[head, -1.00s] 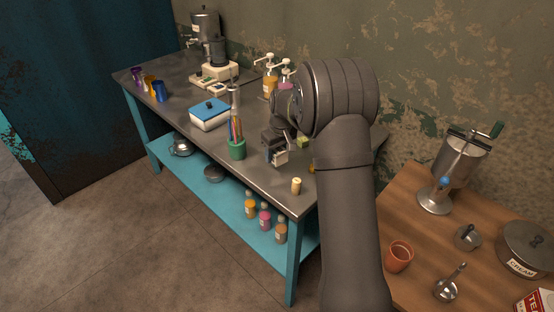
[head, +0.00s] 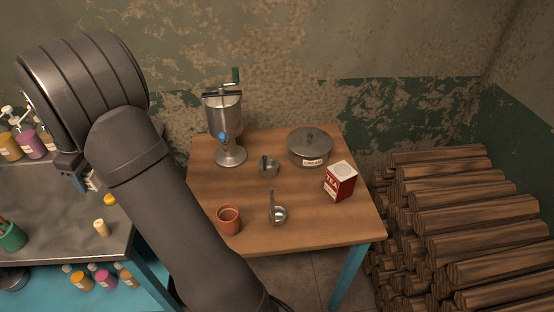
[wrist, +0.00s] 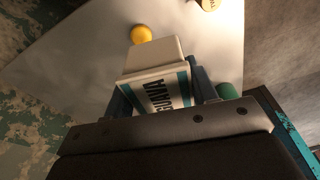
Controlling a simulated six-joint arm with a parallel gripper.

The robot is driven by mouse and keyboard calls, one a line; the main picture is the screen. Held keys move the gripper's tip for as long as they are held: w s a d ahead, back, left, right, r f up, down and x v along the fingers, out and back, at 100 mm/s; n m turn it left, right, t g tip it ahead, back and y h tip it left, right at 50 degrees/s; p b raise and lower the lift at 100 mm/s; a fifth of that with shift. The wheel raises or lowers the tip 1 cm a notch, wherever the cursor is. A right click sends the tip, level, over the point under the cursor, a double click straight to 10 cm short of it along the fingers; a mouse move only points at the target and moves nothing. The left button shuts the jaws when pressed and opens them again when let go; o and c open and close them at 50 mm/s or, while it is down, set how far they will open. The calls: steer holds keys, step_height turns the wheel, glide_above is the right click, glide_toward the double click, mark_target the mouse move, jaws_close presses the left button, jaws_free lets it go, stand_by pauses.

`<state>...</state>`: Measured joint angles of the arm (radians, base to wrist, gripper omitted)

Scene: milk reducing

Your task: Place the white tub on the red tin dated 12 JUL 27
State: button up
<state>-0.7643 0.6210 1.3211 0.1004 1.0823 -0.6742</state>
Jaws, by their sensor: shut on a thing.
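My gripper (wrist: 162,92) is shut on the white tub (wrist: 152,58), with a finger on each side. The tub has a pale lid and a teal-edged label with dark lettering, partly hidden. In the head view my gripper (head: 84,180) is at the left, above the metal bench, mostly hidden by my arm; only a small pale bit of the tub shows there. A red carton or tin with a white top, marked TEA (head: 340,181), stands on the wooden table at the right, well apart from my gripper. No date is readable on it, and no other red tin shows.
Firewood (head: 465,220) is stacked at right. Bottles stand at left.

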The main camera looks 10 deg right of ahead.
step_height(320, 180, up, 10)
steer(key=shift+r, duration=0.15)
steer(key=shift+w+d+r, duration=0.2)
steer(key=shift+w+d, duration=0.2)
steer(key=shift+d, duration=0.15)
steer(key=w+d+m, duration=0.2)
steer(key=w+d, duration=0.2)
steer(key=d, duration=0.5)
steer(key=w+d+m, duration=0.1)
steer(key=w+d, duration=0.4)
steer(key=d, duration=0.3)
steer(key=d+m+t, duration=0.1)
steer(key=d+m, duration=0.5)
steer(key=d, duration=2.3)
steer(key=s+d+m+h, duration=0.1)
steer(key=s+d+m, duration=0.1)
steer(key=s+d, duration=0.65)
steer(key=s+d+m, duration=0.3)
steer(key=s+d, duration=0.2)
steer(key=d, duration=0.6)
steer(key=s+d+m+h, duration=0.1)
steer(key=s+d+m, duration=0.1)
steer(key=s+d, duration=0.65)
glide_above(345, 175)
steer(key=s, duration=0.1)
step_height(345, 175, down, 12)
steer(key=shift+r, duration=0.1)
steer(key=shift+w+a+f, duration=0.1)
steer(key=shift+w+f, duration=0.2)
steer(key=shift+f, duration=1.85)
